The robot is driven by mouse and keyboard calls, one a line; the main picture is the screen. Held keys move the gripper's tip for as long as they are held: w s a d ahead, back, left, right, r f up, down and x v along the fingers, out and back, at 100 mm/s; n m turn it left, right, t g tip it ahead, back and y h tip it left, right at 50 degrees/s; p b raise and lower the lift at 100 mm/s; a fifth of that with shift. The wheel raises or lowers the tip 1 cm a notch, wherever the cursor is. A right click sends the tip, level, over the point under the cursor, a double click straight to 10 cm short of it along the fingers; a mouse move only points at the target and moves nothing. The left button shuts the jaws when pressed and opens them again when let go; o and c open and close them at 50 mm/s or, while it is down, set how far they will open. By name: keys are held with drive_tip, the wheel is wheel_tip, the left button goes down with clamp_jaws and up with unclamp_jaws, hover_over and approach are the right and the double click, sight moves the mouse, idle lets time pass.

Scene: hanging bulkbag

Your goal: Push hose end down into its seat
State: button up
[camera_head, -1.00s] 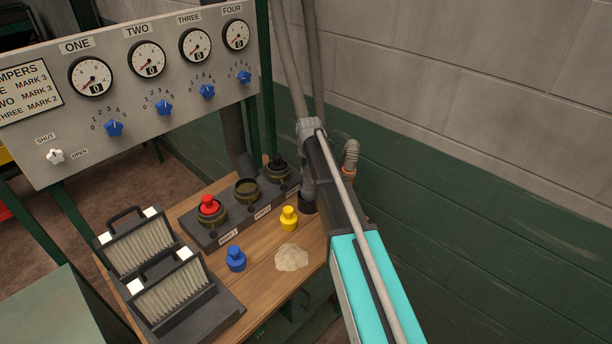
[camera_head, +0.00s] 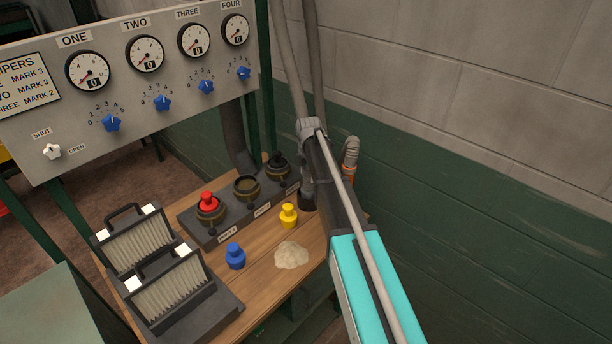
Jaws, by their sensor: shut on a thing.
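A grey ribbed hose (camera_head: 351,151) with an orange collar (camera_head: 348,170) shows just right of my arm, against the green wall. It stands nearly upright, and its lower part is hidden behind my arm. I cannot see the hose's end or its seat clearly. My arm reaches up from the lower right, with a teal link and a dark link, and covers that corner of the bench. My gripper is hidden behind the arm, so I cannot see its fingers or what they touch.
The wooden bench (camera_head: 262,284) carries a dark socket block (camera_head: 228,235), a red cap (camera_head: 207,200), a yellow cap (camera_head: 289,215), a blue cap (camera_head: 235,256), a pale powder heap (camera_head: 291,255) and two filter panels (camera_head: 172,290). A gauge panel (camera_head: 120,85) stands behind. The wall is close on the right.

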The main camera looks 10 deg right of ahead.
drive_tip(key=shift+f+b, duration=0.35)
drive_tip(key=shift+f, duration=0.05)
drive_tip(key=o, duration=1.2)
drive_tip(key=shift+r, duration=0.1)
drive_tip(key=shift+o, duration=0.2)
